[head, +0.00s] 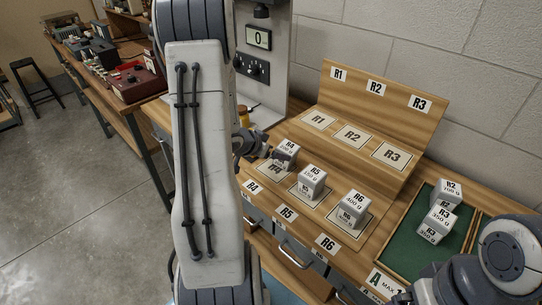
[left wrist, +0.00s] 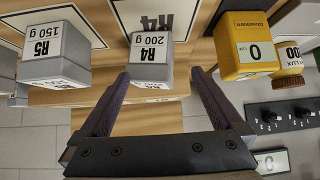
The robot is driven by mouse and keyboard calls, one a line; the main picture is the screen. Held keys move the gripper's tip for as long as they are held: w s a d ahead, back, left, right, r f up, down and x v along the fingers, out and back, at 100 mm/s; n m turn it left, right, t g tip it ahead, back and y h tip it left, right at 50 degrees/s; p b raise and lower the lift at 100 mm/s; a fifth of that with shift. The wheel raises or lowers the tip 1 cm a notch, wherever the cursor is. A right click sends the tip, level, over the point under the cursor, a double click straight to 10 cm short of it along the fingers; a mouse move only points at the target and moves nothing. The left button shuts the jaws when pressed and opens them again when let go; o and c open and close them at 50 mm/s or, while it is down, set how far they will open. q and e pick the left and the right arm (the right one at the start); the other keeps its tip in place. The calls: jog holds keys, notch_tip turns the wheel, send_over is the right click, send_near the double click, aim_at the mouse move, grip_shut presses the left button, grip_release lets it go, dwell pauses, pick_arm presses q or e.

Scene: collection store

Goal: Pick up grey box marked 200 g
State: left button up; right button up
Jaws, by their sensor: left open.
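The grey box marked R4 200 g (head: 287,151) stands at the R4 place (head: 275,173) on the wooden board in the head view. In the left wrist view the same box (left wrist: 150,58) shows its 200 g label, between and just beyond my fingertips. My left gripper (left wrist: 160,75) is open, with one finger on each side of the box's line and nothing held. In the head view my left gripper (head: 262,147) is close to the box's left side, partly hidden by my arm. Contact with the box cannot be told. My right gripper's fingers are not visible.
Grey boxes R5 150 g (head: 312,180) and R6 400 g (head: 352,206) stand to the right. A green tray (head: 408,243) holds two grey boxes. A yellow object (left wrist: 243,45) is right of R4 in the wrist view. A display post (head: 259,39) stands behind. The R1–R3 places are empty.

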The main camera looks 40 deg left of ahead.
aim_at(279, 161)
pick_arm(q)
jog(key=shift+g, duration=0.4)
jog(key=f, duration=0.1)
jog(key=w+f, duration=0.1)
jog(key=f, duration=0.2)
jog(key=shift+w+d+f, duration=0.25)
jog(key=shift+f, duration=0.15)
jog(key=shift+w+a+f, duration=0.15)
jog(key=shift+w+a, duration=0.1)
jog(key=shift+s+a, duration=0.1)
jog(key=shift+w, duration=0.2)
jog(key=shift+r, duration=0.2)
jog(key=c, duration=1.5)
jog(key=shift+r, duration=0.1)
grip_shut()
